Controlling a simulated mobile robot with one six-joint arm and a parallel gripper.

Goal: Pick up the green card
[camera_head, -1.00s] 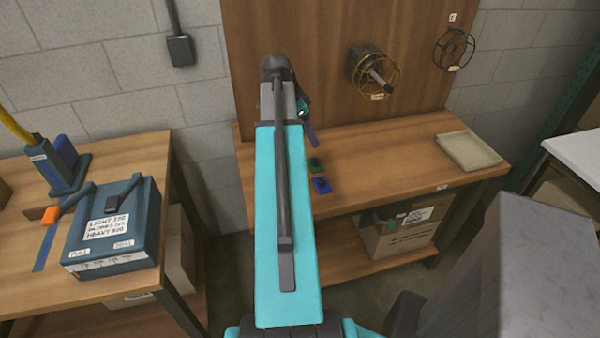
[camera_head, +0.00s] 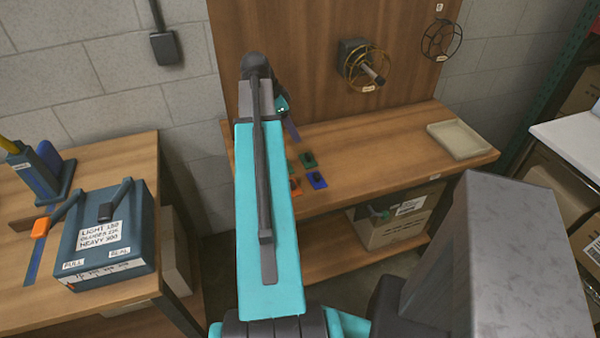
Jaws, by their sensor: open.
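A small green card (camera_head: 308,160) with a dark piece on it lies on the wooden workbench (camera_head: 400,145), right of my arm. A blue card (camera_head: 317,180) of similar form lies just in front of it. A small orange-red piece (camera_head: 295,187) shows beside my arm, partly hidden by it, with a bit of green behind it. My teal arm reaches forward over the left end of the bench. Only a teal and dark wrist part shows past the arm; my gripper's fingers are hidden, so their relation to the green card cannot be seen.
A shallow beige tray (camera_head: 462,139) sits at the bench's right end. A blue-grey box (camera_head: 108,236) with levers stands on the left table. The bench between cards and tray is clear.

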